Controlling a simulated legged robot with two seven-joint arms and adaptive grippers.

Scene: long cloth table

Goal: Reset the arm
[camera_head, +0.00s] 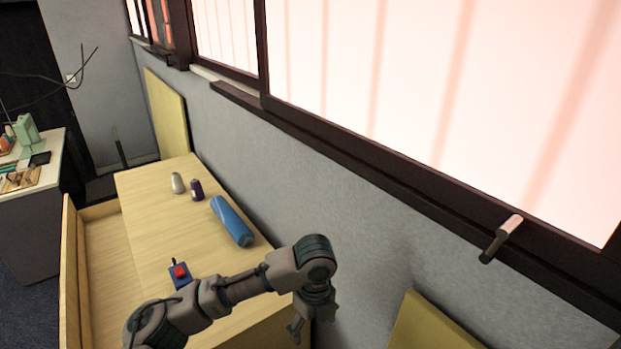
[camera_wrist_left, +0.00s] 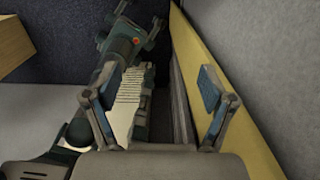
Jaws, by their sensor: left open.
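My left arm (camera_head: 240,287) comes in from the bottom of the head view and bends down at its wrist. My left gripper (camera_head: 312,322) hangs near the table's right front corner, with its fingers pointing down. In the left wrist view my left gripper (camera_wrist_left: 155,88) has its two fingers wide apart with nothing held between them. My right gripper cannot be made out in either view.
The wooden table (camera_head: 150,215) holds a blue bottle (camera_head: 232,222), a purple-dark bottle (camera_head: 196,190), a pale bottle (camera_head: 177,183) and a blue box with a red button (camera_head: 180,273). A grey wall (camera_head: 350,215) runs close along the right. A yellow panel (camera_head: 430,325) leans there.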

